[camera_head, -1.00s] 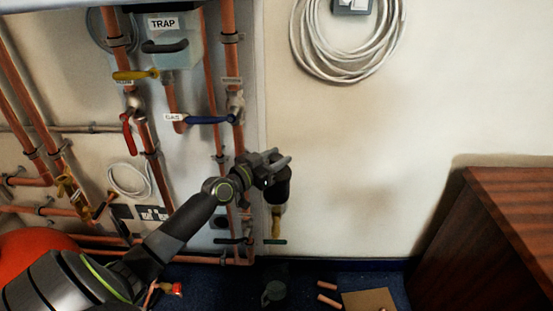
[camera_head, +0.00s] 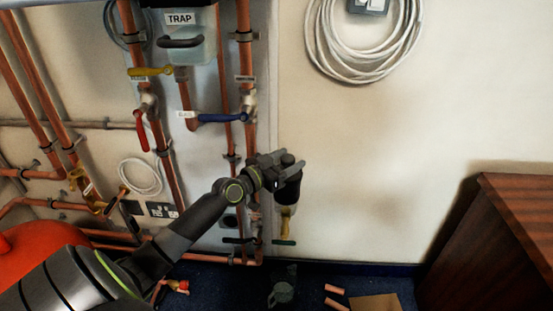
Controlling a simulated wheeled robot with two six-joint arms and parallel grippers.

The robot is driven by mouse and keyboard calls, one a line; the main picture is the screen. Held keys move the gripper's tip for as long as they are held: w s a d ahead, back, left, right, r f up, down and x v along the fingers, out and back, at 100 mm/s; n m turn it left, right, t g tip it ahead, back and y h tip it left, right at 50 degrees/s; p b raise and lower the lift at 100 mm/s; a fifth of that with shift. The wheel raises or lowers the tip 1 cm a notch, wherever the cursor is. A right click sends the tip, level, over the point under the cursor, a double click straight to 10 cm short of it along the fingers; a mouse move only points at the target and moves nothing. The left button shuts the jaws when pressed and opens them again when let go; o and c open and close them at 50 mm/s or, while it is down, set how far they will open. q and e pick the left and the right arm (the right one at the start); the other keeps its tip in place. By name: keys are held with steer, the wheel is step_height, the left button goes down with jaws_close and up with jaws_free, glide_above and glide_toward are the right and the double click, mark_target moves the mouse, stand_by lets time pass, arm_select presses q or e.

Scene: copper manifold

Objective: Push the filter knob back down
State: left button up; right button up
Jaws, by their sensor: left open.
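The filter is a dark cylinder (camera_head: 289,191) on the pipework at the right edge of the white panel. Its dark round knob (camera_head: 288,159) shows at the top, between or just behind my fingers. My left gripper (camera_head: 292,161) is open at the knob, with its fingers pointing right. I cannot tell whether a finger touches the knob. The knob's lower part is hidden by the gripper. My right gripper is not in view.
Left of the filter are copper pipes, a blue-handled valve (camera_head: 221,118), a red lever (camera_head: 142,131) and a yellow lever (camera_head: 151,71). A green handle (camera_head: 284,242) sits below the filter. A wooden cabinet (camera_head: 500,245) stands at right; the wall between is bare.

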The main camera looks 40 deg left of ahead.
arm_select(q)
steer(key=v, duration=1.7)
steer(key=shift+s, duration=0.15)
steer(key=shift+a, duration=0.1)
